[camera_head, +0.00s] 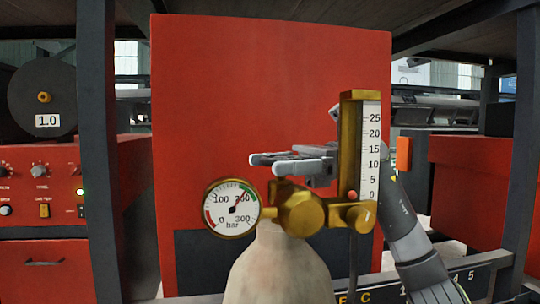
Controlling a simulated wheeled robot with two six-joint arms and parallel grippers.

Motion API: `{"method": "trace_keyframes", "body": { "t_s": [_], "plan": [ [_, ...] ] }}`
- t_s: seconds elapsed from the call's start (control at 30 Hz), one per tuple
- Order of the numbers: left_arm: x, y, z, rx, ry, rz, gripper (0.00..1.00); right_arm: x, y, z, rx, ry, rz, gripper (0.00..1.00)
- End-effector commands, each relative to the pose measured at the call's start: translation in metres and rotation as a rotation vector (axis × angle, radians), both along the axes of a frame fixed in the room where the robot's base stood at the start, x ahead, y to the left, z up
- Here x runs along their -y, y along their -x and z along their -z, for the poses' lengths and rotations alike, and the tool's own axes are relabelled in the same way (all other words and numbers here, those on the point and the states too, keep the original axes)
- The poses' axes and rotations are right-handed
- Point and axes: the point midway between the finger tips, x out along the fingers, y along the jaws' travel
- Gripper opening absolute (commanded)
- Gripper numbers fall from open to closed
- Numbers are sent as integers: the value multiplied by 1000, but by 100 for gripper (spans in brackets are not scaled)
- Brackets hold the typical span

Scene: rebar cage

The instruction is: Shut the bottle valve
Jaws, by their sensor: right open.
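A pale gas bottle (279,270) stands upright at the bottom centre. Brass valve and regulator fittings (300,212) sit on its top; I cannot clearly make out a separate valve handle. A round pressure gauge (231,208) is on the left of the fittings, its needle near 200 bar. A brass flowmeter with a white scale (371,145) rises on the right, with a red ball (352,195) near 0. My right gripper (264,161) is open and empty, pointing left just above the fittings. The flowmeter hides its rear part. My left gripper is out of view.
A large red panel (240,90) stands behind the bottle. Dark posts (98,130) stand at left and right. A red control unit (40,185) with knobs and a reel (75,95) is at the left. A lettered strip (400,285) runs along the bottom right.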

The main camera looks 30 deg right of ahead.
Motion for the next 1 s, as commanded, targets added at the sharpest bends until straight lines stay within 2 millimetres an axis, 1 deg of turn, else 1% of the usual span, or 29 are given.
{"method": "trace_keyframes", "body": {
  "t_s": [0.03, 0.17, 0.43, 0.47, 0.7, 0.8, 1.0],
  "plan": [
    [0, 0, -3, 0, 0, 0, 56, -5, 0, -1, 0, 0, -1, 82],
    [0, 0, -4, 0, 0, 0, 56, -12, 0, 0, -1, -1, 0, 82],
    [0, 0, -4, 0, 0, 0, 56, -13, 0, 0, 0, 0, 1, 82],
    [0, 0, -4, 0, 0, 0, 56, -13, 0, 0, 0, 0, 1, 81],
    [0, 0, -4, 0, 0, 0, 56, -13, -1, 0, 0, 0, 1, 50],
    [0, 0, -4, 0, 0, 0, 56, -13, -1, 0, 0, -1, 1, 38],
    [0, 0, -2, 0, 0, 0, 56, -13, -1, 1, 2, 0, 19, 38]
  ]
}}
